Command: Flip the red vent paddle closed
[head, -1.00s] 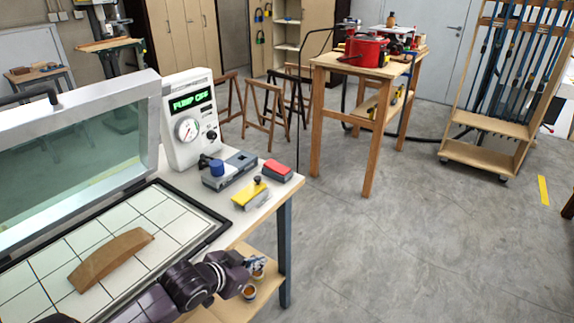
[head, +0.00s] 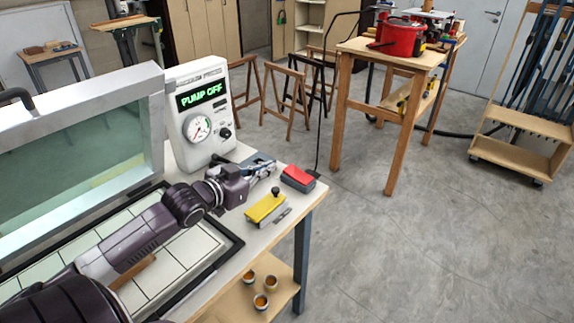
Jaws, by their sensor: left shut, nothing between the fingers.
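A red flat piece on a dark grey block (head: 298,178) lies at the right end of the white bench; it is the only red part I see on the bench, and I cannot tell whether it is the vent paddle. My left gripper (head: 270,168) is shut and empty, just left of the red piece and apart from it in the picture. My gripper and wrist cover most of a grey valve block (head: 262,158) behind them. My right gripper is not in view.
The white pump unit (head: 205,115) reads "PUMP OFF" behind my wrist. A yellow block with a dark knob (head: 266,207) lies in front of the gripper. The glass-lidded press (head: 85,145) stands open at left. Several small cups (head: 260,301) sit on the lower shelf.

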